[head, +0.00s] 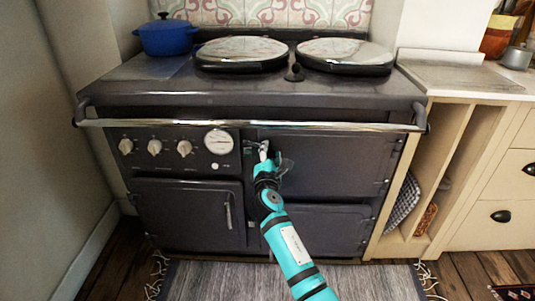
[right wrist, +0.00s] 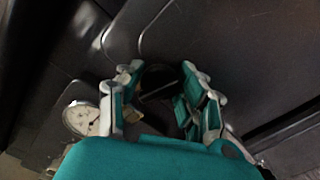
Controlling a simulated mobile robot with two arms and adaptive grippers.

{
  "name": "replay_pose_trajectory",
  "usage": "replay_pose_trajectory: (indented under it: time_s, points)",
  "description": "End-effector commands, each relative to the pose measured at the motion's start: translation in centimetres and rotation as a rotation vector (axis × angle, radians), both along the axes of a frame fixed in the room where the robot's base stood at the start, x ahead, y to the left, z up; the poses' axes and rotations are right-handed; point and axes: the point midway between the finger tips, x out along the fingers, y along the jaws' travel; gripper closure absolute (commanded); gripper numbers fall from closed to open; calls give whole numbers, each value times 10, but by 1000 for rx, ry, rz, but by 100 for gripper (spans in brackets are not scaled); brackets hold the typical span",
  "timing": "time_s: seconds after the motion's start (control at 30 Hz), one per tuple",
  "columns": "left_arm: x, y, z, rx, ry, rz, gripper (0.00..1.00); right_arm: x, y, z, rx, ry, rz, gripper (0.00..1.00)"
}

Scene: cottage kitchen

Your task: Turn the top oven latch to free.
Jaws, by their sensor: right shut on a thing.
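The top oven door (head: 335,165) is the dark upper right door of the range, and it looks closed. Its latch (head: 251,145) is a small metal piece at the door's left edge, partly hidden by my gripper. My right gripper (head: 264,153) reaches up to it from the front and is shut on the latch. In the right wrist view, the two teal and grey fingers (right wrist: 163,82) stand on either side of the dark latch (right wrist: 155,92), most of which is shaded. My left gripper is not in view.
A chrome rail (head: 250,125) runs across the range just above the latch. Knobs and a round gauge (head: 218,142) sit left of it; the gauge also shows in the right wrist view (right wrist: 82,118). A blue pot (head: 166,36) stands on top. A rug (head: 200,281) lies in front.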

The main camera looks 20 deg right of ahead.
Motion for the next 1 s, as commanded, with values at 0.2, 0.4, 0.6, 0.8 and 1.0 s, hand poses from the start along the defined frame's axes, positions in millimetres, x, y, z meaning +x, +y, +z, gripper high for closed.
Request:
replay_pose_trajectory:
  time_s: [0.2,0.4,0.6,0.8,1.0]
  points:
    - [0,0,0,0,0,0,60,0,-4,0,16,-8,-1,100]
    - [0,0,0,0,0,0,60,0,-7,-1,29,-13,-2,100]
    - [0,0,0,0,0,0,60,0,-9,-1,41,-19,-3,100]
    - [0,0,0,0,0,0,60,0,-11,-1,52,-24,-3,100]
    - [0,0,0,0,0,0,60,0,-12,-1,61,-29,-3,100]
